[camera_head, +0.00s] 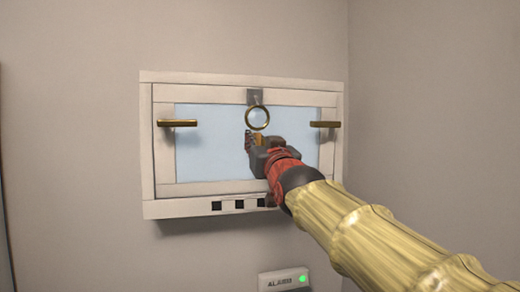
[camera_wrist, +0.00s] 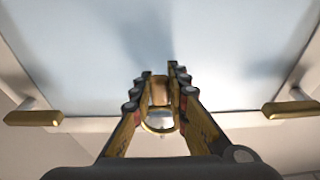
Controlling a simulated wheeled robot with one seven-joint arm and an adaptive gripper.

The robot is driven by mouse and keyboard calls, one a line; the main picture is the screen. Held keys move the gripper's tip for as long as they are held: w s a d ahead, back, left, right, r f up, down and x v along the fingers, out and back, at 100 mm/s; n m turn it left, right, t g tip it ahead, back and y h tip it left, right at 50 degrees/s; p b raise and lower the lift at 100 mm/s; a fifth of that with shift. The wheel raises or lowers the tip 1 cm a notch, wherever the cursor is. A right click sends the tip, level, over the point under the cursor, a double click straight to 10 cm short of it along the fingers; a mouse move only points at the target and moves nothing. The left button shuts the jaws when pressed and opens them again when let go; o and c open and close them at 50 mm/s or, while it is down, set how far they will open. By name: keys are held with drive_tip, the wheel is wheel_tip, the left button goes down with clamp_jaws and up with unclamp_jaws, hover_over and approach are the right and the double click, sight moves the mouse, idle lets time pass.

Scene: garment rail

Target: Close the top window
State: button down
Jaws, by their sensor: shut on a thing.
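The top window is a wide white-framed sash (camera_head: 220,187) with a pale blue pane (camera_head: 210,150), set in a white outer frame (camera_head: 225,80) on the wall. A brass ring (camera_head: 258,107) hangs from a grey latch (camera_head: 254,96) at its top middle. My gripper (camera_head: 256,140) is at the ring's lower side, in front of the pane. In the wrist view my gripper (camera_wrist: 160,88) has its fingers close together, with the ring (camera_wrist: 160,130) between them. The fingers partly hide the contact. I cannot tell how far the sash is tilted.
Brass handles stick out at the left (camera_head: 178,123) and right (camera_head: 326,124) of the window. Several black squares (camera_head: 239,205) mark the sill. An alarm box (camera_head: 283,279) with a green light is on the wall below. A side wall (camera_head: 430,120) stands at right.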

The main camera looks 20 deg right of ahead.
drive_tip(key=shift+w+f, duration=0.1)
drive_tip(key=shift+w, duration=0.25)
drive_tip(key=c, duration=1.8)
unclamp_jaws()
drive_tip(key=shift+w, duration=0.1)
drive_tip(key=shift+o, duration=0.4)
drive_tip(key=v, duration=1.2)
